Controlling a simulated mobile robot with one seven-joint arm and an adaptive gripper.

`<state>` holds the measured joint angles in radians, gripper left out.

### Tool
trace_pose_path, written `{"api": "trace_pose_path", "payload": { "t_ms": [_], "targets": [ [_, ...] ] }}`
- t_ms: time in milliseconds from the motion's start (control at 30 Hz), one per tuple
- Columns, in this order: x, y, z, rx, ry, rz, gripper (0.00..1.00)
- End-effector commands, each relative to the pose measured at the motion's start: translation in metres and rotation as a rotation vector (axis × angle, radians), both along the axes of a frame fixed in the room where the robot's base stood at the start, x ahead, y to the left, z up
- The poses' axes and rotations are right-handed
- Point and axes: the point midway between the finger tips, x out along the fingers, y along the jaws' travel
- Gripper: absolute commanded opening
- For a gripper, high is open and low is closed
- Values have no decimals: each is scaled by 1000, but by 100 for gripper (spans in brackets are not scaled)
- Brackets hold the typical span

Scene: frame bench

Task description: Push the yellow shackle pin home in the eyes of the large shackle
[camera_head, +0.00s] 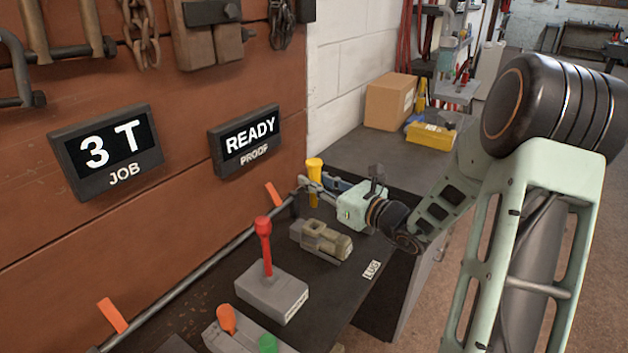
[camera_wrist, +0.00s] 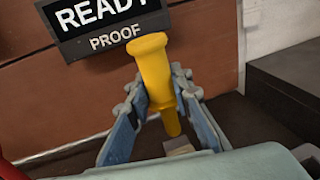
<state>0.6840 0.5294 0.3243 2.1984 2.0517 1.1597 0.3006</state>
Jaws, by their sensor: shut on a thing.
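The yellow shackle pin (camera_head: 315,168) stands roughly upright near the wall end of the bench, with its wide head on top. In the wrist view the pin (camera_wrist: 153,70) is between the two fingers of my gripper (camera_wrist: 156,88), which is shut on it below the head. In the head view my gripper (camera_head: 314,186) reaches in from the right. The pin's lower end comes down near a pale block-like piece (camera_wrist: 179,146), partly hidden by my gripper's body. I cannot make out the large shackle's eyes or whether the pin is in them.
A tan metal fitting (camera_head: 322,241) lies on the dark bench by a LUG label (camera_head: 372,270). A grey box with a red lever (camera_head: 265,245) stands nearer, with orange and green knobs (camera_head: 268,343) in front. Signs reading 3 T (camera_head: 107,150) and READY (camera_head: 249,139) hang behind.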

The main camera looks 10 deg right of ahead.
Motion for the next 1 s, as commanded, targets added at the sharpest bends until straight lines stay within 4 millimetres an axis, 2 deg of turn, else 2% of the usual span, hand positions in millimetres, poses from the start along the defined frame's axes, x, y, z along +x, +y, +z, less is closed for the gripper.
{"api": "trace_pose_path", "payload": {
  "t_ms": [300,500,1000],
  "targets": [
    [0,0,-33,1,-2,1,0],
    [0,0,-46,1,-3,0,0],
    [0,0,-48,0,-2,0,0]
  ]
}}
